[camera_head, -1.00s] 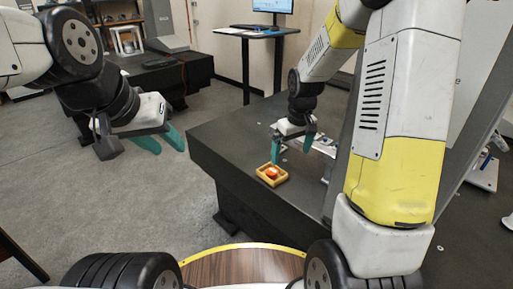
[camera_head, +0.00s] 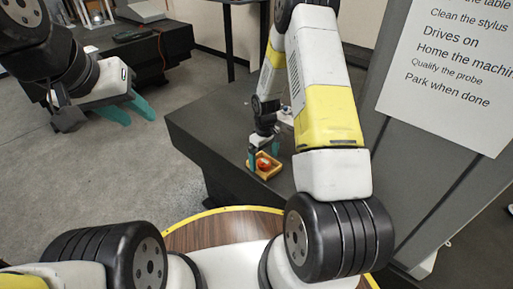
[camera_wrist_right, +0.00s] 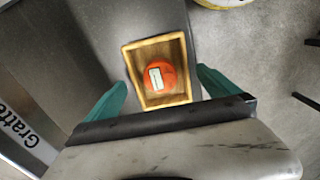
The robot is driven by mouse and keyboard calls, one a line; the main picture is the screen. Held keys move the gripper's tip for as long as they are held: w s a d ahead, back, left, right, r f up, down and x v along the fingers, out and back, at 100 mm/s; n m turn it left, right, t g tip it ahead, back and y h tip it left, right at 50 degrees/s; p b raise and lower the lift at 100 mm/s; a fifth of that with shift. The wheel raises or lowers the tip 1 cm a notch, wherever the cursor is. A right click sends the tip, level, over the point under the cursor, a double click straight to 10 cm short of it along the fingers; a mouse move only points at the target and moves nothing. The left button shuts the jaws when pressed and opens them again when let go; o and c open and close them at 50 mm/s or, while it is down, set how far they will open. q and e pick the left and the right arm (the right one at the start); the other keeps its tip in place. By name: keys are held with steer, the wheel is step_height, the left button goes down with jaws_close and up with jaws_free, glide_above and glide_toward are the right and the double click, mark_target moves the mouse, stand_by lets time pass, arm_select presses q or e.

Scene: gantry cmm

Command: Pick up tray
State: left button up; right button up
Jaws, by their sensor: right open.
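The tray (camera_head: 266,171) is a small square wooden tray with a raised rim, on the dark granite table (camera_head: 222,135) near its edge. A round orange-red object (camera_head: 262,163) with a pale label lies in it. In the right wrist view the tray (camera_wrist_right: 184,97) sits between the fingers of my right gripper (camera_wrist_right: 160,97). My right gripper (camera_head: 263,153) is open, with its teal fingers at opposite sides of the tray; I cannot tell whether they touch it. My left gripper (camera_head: 131,110) is open and empty, over the floor at the left.
A white instruction sheet (camera_head: 455,70) is on a dark grey upright at the right, close to my right arm. A second dark table (camera_head: 160,50) stands at the back left. The floor (camera_head: 130,170) left of the granite table is clear.

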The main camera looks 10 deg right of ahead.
step_height(320, 180, down, 2)
steer(key=shift+f, duration=0.1)
steer(key=shift+c, duration=0.2)
steer(key=c, duration=1.3)
steer(key=shift+r, duration=0.2)
